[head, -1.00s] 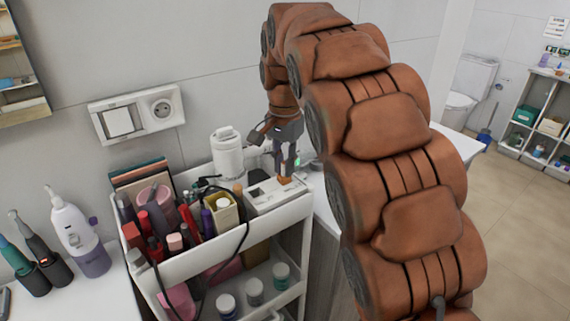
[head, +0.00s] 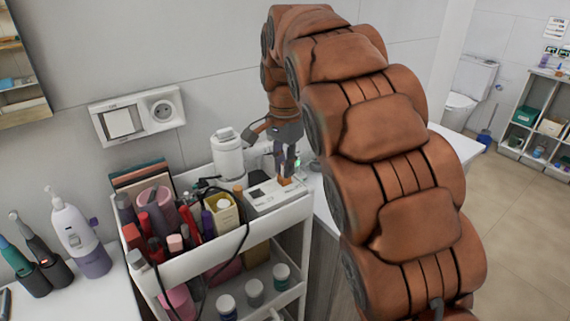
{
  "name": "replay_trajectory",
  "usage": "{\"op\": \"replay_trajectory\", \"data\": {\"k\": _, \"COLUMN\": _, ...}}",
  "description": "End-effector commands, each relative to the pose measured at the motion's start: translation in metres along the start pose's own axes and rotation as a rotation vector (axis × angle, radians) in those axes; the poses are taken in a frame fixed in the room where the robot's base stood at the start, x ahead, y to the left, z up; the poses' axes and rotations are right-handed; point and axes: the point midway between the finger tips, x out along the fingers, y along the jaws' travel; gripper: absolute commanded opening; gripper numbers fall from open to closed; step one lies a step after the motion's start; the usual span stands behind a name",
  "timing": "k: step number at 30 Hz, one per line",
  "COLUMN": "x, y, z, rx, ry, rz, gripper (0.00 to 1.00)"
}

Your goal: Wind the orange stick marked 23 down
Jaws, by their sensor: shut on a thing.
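A small orange stick (head: 285,181) stands up at the far right end of a white box-like holder (head: 266,203) on the cart's top tier. My gripper (head: 286,173) points down from above, its fingers close together on the orange stick's upper part. Only a short orange piece shows below the fingertips. The number 23 is too small to read in the head view.
A white cylindrical bottle (head: 228,158) stands just left of my gripper. The cart's top tier (head: 190,262) is crowded with cosmetics, and a dark cable (head: 243,232) hangs over its front. The wall with a socket (head: 162,108) is close behind.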

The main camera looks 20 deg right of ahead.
Motion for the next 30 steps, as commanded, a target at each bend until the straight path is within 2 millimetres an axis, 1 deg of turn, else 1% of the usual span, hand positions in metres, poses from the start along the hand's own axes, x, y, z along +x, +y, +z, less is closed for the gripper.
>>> {"op": "replay_trajectory", "data": {"k": 6, "x": 0.0, "y": 0.0, "z": 0.0, "rx": -0.001, "ry": 0.0, "rz": 0.0, "gripper": 0.0}}
{"op": "replay_trajectory", "data": {"k": 7, "x": 0.0, "y": 0.0, "z": 0.0, "rx": -0.001, "ry": 0.0, "rz": 0.0, "gripper": 0.2}}
{"op": "replay_trajectory", "data": {"k": 12, "x": 0.0, "y": 0.0, "z": 0.0, "rx": -0.001, "ry": 0.0, "rz": 0.0, "gripper": 0.38}}
{"op": "replay_trajectory", "data": {"k": 14, "x": 0.0, "y": 0.0, "z": 0.0, "rx": -0.001, "ry": 0.0, "rz": 0.0, "gripper": 0.43}}
{"op": "replay_trajectory", "data": {"k": 24, "x": -0.001, "y": 0.0, "z": 0.0, "rx": -0.001, "ry": 0.0, "rz": 0.0, "gripper": 0.43}}
{"op": "replay_trajectory", "data": {"k": 26, "x": -0.004, "y": 0.0, "z": 0.0, "rx": -0.001, "ry": 0.0, "rz": 0.0, "gripper": 0.43}}
{"op": "replay_trajectory", "data": {"k": 30, "x": -0.016, "y": -0.001, "z": -0.001, "rx": -0.002, "ry": 0.002, "rz": -0.004, "gripper": 0.43}}
